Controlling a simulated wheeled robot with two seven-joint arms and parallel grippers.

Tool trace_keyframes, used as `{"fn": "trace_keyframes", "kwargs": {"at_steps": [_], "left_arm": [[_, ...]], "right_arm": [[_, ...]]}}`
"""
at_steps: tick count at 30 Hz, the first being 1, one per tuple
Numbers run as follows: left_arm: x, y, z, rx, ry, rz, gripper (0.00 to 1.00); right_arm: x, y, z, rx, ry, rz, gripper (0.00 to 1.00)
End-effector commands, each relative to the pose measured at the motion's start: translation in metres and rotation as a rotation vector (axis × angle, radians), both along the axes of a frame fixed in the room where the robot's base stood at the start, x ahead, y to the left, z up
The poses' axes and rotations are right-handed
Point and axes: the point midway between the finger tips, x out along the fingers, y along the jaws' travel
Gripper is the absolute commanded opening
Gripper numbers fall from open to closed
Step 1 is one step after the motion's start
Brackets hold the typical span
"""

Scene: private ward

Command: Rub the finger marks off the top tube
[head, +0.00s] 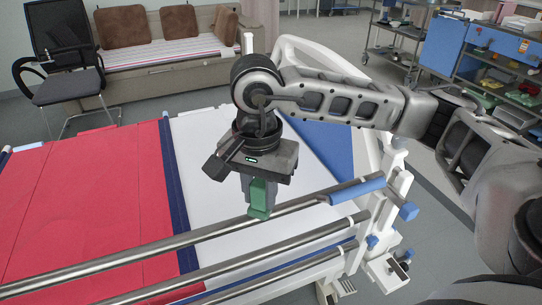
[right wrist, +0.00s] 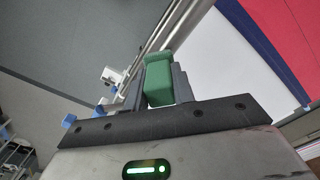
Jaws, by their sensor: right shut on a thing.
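The top tube (head: 215,229) is a shiny metal rail, the uppermost of the bed's side rails, with a blue sleeve (head: 358,191) near its right end. My right gripper (head: 259,188) points down above this tube and is shut on a green block (head: 261,199). The block's lower end is at the tube, overlapping it in the head view; I cannot tell whether it touches. In the right wrist view the green block (right wrist: 158,80) sits between the two dark fingers. I cannot make out finger marks on the tube. My left gripper is not in view.
More metal rails (head: 285,245) run below the top tube. The bed has a white sheet (head: 205,150) and a red cover (head: 85,205). A white bed end frame (head: 310,50) rises behind my right arm. A chair (head: 65,60), a cushioned bench (head: 170,55) and trolleys (head: 400,40) stand farther back.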

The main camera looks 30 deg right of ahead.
Motion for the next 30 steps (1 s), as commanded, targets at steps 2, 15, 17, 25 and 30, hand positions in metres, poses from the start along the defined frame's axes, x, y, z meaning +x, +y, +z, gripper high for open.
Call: {"fn": "trace_keyframes", "kwargs": {"at_steps": [2, 15, 17, 25, 30], "left_arm": [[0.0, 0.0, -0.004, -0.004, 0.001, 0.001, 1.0], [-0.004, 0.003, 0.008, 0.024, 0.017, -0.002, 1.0], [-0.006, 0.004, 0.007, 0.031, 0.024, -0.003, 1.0], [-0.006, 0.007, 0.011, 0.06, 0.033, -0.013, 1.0], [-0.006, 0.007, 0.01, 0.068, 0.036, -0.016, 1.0]], "right_arm": [[0.0, -0.007, -0.002, -0.003, 0.0, -0.001, 0.02], [0.0, -0.009, 0.047, 0.0, -0.001, 0.002, 0.02], [0.0, -0.01, 0.053, 0.0, -0.001, 0.001, 0.02], [-0.001, -0.011, 0.076, 0.0, -0.001, -0.001, 0.02], [-0.001, -0.011, 0.082, 0.0, -0.001, -0.003, 0.02]]}}
